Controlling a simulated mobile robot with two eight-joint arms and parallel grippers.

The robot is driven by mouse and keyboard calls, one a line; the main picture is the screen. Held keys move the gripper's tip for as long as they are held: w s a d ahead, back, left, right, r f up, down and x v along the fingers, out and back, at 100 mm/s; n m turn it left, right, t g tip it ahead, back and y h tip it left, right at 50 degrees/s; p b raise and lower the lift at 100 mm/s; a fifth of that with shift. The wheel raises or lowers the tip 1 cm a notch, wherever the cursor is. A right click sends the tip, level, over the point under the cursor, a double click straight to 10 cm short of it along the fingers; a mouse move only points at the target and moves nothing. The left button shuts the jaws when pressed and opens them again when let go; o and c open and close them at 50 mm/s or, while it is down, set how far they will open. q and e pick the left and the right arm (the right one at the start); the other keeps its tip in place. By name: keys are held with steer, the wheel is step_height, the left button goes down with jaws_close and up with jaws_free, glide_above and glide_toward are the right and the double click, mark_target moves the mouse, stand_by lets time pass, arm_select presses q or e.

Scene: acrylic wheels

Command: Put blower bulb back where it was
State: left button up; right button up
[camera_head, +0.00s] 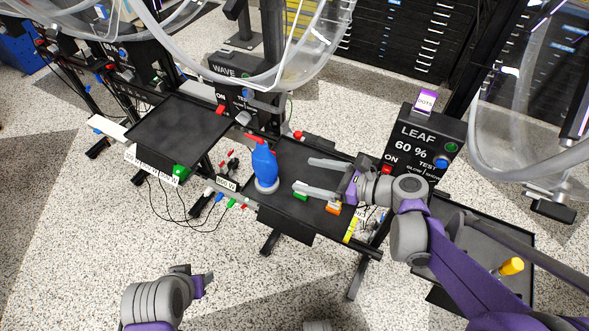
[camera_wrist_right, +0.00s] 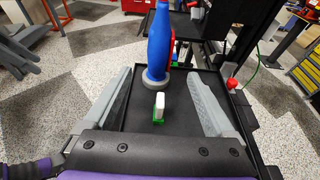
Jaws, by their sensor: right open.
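The blower bulb (camera_head: 264,170) is blue with a red nozzle and a grey round base. It stands upright on the left part of the black middle tray (camera_head: 283,222). It also stands beyond my fingertips in the right wrist view (camera_wrist_right: 159,45). My right gripper (camera_head: 303,175) is open over the tray, its two fingers pointing left at the bulb. In the right wrist view the gripper (camera_wrist_right: 160,76) has the bulb's base near the gap between its tips, not clasped. My left gripper (camera_head: 203,284) is low at the left, away from the trays; its jaw opening is unclear.
A small white and green item (camera_wrist_right: 158,107) lies between my right fingers. An orange item (camera_head: 333,208) and yellow item (camera_head: 351,230) lie at the tray's right. The LEAF control box (camera_head: 423,145) stands behind. Another black tray (camera_head: 180,132) at left has bare room.

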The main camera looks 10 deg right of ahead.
steer(key=s+f+n+h, duration=0.1)
steer(key=s+n, duration=0.1)
steer(key=s+f+n+g+h, duration=0.1)
steer(key=s+n, duration=0.1)
steer(key=s+a+f+n+g, duration=0.1)
steer(key=n, duration=0.1)
steer(key=shift+s+f+h, duration=0.25)
steer(key=shift+s+h, duration=0.15)
steer(key=s+d+f+n+h, duration=0.2)
steer(key=s+d+n+h, duration=0.2)
steer(key=n, duration=0.5)
steer(key=s+d+f+n+g+h, duration=0.1)
steer(key=s+d+f+n+h, duration=0.2)
steer(key=n, duration=0.7)
steer(key=s+h, duration=0.2)
steer(key=s, duration=0.2)
steer(key=shift+s+d+g, duration=0.3)
steer(key=shift+s+d, duration=0.1)
